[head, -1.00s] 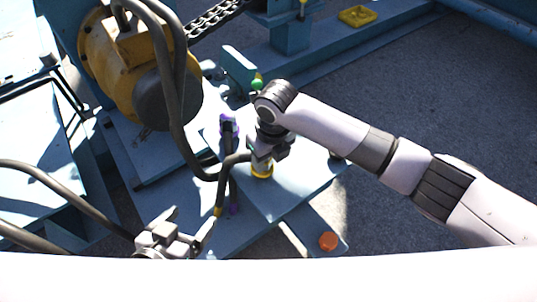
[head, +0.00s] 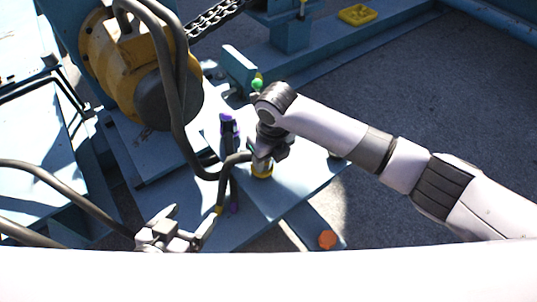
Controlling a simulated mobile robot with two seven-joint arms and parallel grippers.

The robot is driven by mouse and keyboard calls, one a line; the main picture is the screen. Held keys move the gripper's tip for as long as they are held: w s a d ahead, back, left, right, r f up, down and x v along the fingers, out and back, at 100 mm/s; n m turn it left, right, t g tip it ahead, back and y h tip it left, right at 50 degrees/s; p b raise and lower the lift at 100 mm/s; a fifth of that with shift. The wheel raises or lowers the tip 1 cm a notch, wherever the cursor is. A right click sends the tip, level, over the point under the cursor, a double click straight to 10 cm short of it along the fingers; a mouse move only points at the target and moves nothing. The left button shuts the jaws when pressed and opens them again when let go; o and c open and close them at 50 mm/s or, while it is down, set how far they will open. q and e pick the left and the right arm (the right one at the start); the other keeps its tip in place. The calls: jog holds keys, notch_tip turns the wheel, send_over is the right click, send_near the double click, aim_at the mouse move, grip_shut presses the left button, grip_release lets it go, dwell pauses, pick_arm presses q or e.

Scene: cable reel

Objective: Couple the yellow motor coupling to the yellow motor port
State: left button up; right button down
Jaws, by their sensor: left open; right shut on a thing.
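My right gripper (head: 264,160) points down over the blue plate and is shut on the end of a dark hose, which enters it from the left. I take this end to be the yellow motor coupling, but the fingers hide most of it. A yellow ring (head: 262,173) shows just under the fingers, at the plate. I cannot tell whether it belongs to the coupling or the yellow motor port, or whether the two are fully mated. My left gripper (head: 190,222) is open and empty at the lower left, near a yellow-banded dark piece (head: 218,209).
A purple-topped fitting (head: 228,125) stands left of the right gripper. A green knob (head: 257,84) is behind it. The yellow motor (head: 115,60) and looping dark hoses (head: 173,110) fill the upper left. An orange cap (head: 327,240) lies to the front right.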

pick_arm(q)
jog(key=shift+f+b, duration=0.25)
jog(key=shift+b, duration=0.05)
pick_arm(e)
jog(key=shift+f, duration=0.4)
jog(key=shift+c, duration=2.1)
grip_release()
pick_arm(q)
jog(key=shift+s+a+f+n+g+y+p, duration=0.15)
jog(key=shift+s+a+f+p, duration=0.15)
jog(key=shift+a+f+p, duration=0.25)
jog(key=shift+s+a+f+n+g+y+p, duration=0.15)
jog(key=shift+s+a+f+p, duration=0.15)
jog(key=shift+a+p, duration=0.25)
pick_arm(e)
notch_tip(320, 180, up, 7)
jog(key=shift+s+d, duration=0.25)
jog(key=shift+s, duration=0.1)
